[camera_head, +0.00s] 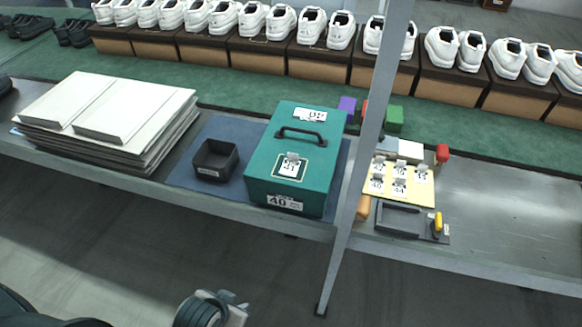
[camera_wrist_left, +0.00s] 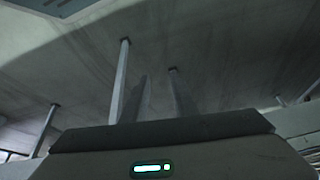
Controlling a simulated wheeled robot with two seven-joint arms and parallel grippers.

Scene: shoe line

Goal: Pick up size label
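Several small white size labels with clips and printed numbers lie on a pale yellow board (camera_head: 426,200) right of the slanted post. One of these size labels (camera_head: 399,188) is in its lower row. Another clipped label (camera_head: 290,166) sits on the lid of the green shoe box (camera_head: 257,154), which has a dark handle. The box front bears a "40" label (camera_head: 284,202). My left gripper (camera_head: 236,308) is low at the bottom edge of the head view, in front of the table and far from the labels. My right gripper is not in view.
A slanted metal post (camera_head: 366,148) crosses before the table. A dark open bin (camera_head: 215,160) and stacked flat cartons (camera_head: 160,110) stand left. A black tray tool (camera_head: 402,220) lies by the board. The table's right end (camera_head: 500,222) is bare.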

